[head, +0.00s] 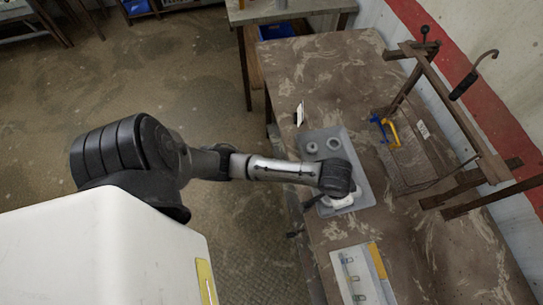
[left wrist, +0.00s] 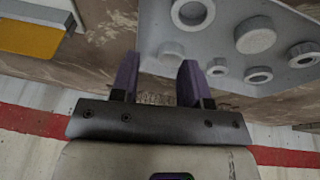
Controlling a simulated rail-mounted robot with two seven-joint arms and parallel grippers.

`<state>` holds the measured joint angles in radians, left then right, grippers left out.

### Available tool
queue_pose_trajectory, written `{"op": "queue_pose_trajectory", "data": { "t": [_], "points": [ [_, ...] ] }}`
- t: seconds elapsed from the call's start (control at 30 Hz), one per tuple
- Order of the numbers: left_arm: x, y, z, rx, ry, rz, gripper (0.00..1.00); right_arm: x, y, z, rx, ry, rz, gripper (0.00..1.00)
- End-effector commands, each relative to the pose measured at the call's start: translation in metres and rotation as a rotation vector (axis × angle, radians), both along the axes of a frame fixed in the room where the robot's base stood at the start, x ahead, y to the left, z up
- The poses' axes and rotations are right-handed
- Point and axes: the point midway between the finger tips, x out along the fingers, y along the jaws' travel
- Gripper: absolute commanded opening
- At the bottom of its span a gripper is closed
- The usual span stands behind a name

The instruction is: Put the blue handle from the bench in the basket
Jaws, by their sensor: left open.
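A blue-and-yellow tool, with a blue handle (head: 377,121) and a yellow frame, lies on the brown bench (head: 345,75) right of the grey tray. It is not seen in the left wrist view. No basket can be made out for certain; a thin dark frame (head: 438,180) sits on the bench below the tool. My left gripper hangs over the near end of the tray, its fingers hidden in the head view. In the left wrist view my left gripper (left wrist: 157,82) is open, with nothing between its fingers. My right gripper is not in view.
The grey tray (head: 357,158) holds several round grey pieces. A white-and-yellow panel (head: 360,275) lies at the near bench end. A metal rack (head: 455,105) with a black-handled hook (head: 465,83) stands along the wall. The far bench top is mostly clear.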

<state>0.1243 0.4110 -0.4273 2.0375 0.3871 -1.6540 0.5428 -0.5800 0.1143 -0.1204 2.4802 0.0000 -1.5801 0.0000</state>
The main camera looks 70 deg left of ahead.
Motion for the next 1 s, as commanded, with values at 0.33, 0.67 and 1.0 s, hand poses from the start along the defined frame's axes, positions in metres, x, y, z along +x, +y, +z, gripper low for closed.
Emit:
{"op": "queue_pose_trajectory", "data": {
  "t": [0.33, 0.67, 1.0],
  "points": [
    [-0.137, 0.0, -0.014, 0.027, -0.049, -0.106, 0.42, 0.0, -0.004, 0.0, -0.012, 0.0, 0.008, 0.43],
    [-0.194, 0.023, -0.006, 0.114, -0.042, -0.118, 0.42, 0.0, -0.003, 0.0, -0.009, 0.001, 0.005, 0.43],
    [-0.199, 0.025, -0.005, 0.122, -0.041, -0.121, 0.42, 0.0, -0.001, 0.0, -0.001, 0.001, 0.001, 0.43]
  ]
}}
